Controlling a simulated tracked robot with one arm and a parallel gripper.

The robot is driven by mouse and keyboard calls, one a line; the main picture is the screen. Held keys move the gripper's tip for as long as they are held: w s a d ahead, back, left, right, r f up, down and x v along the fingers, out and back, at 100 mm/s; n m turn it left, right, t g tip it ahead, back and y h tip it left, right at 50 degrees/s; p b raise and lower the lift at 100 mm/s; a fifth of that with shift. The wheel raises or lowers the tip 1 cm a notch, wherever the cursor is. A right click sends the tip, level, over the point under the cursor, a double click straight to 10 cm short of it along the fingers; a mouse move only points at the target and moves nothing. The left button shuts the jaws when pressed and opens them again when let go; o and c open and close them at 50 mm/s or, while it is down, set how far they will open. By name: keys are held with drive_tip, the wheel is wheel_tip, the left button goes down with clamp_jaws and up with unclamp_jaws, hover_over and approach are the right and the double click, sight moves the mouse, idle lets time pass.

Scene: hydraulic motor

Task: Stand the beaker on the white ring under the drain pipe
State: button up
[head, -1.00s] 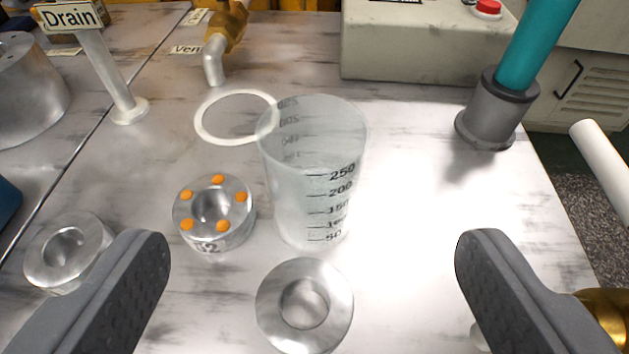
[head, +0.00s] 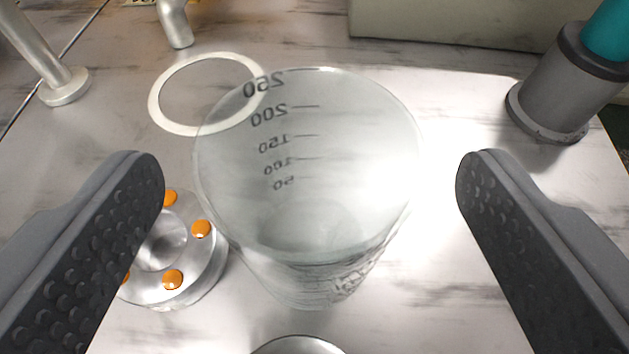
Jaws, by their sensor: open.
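The clear beaker (head: 310,235), with black volume marks, stands upright on the table in the middle of the head view. The white ring (head: 156,112) lies flat on the table behind it and to the left; part of the ring shows through the beaker's glass. The drain pipe's silver end (head: 175,24) comes down just behind the ring. My gripper (head: 312,170) is open, one finger on each side of the beaker, with a gap on both sides. It holds nothing.
A silver part with orange dots (head: 195,262) stands left of the beaker, partly behind my left finger. A silver disc (head: 298,346) is at the bottom edge. A metal post (head: 62,82) stands far left, a grey cylinder with teal rod (head: 565,85) right. A beige box (head: 450,25) is behind.

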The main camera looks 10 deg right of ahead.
drive_tip(key=x, duration=0.2)
drive_tip(key=shift+w+f, duration=0.1)
drive_tip(key=shift+w, duration=0.15)
drive_tip(key=c, duration=1.1)
drive_tip(key=shift+c, duration=0.2)
